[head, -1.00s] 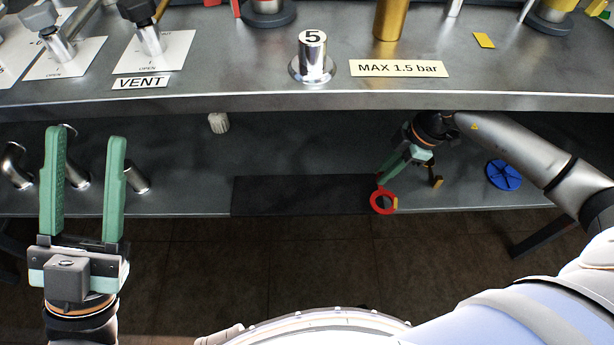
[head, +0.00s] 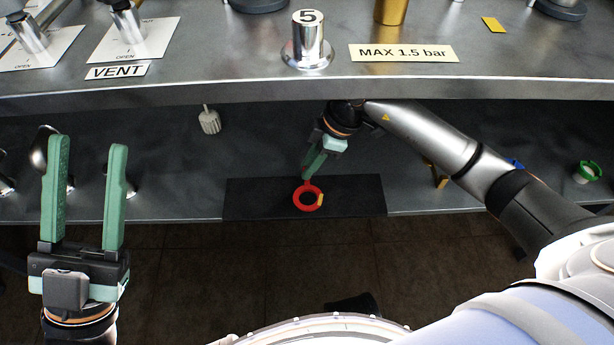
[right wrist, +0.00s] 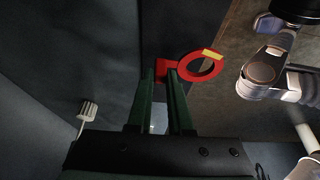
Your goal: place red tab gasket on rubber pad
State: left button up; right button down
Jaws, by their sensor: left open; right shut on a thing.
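The red tab gasket (head: 297,199) is a red ring with a yellow mark. My right gripper (head: 308,178) is shut on its tab. In the head view the ring appears over the middle of the black rubber pad (head: 355,196) on the lower shelf; whether it touches the pad cannot be told. In the right wrist view the gasket (right wrist: 184,74) sticks out past the fingertips of my right gripper (right wrist: 167,80), its ring to the right of them. My left gripper (head: 88,150) is open and empty at the left, in front of the bench.
The upper bench edge (head: 300,90) overhangs the lower shelf. A green-rimmed cup (head: 587,172) and a mostly hidden blue item (head: 515,164) lie at the right. Metal pipe stubs stand at the left.

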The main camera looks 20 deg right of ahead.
jog(key=shift+w+a, duration=0.1)
jog(key=shift+a, duration=0.15)
notch_tip(320, 180, down, 4)
jog(key=shift+r+b, duration=0.1)
jog(key=shift+b, duration=1.05)
jog(key=shift+r, duration=0.15)
jog(key=c, duration=0.8)
grip_release()
jog(key=shift+c, duration=0.2)
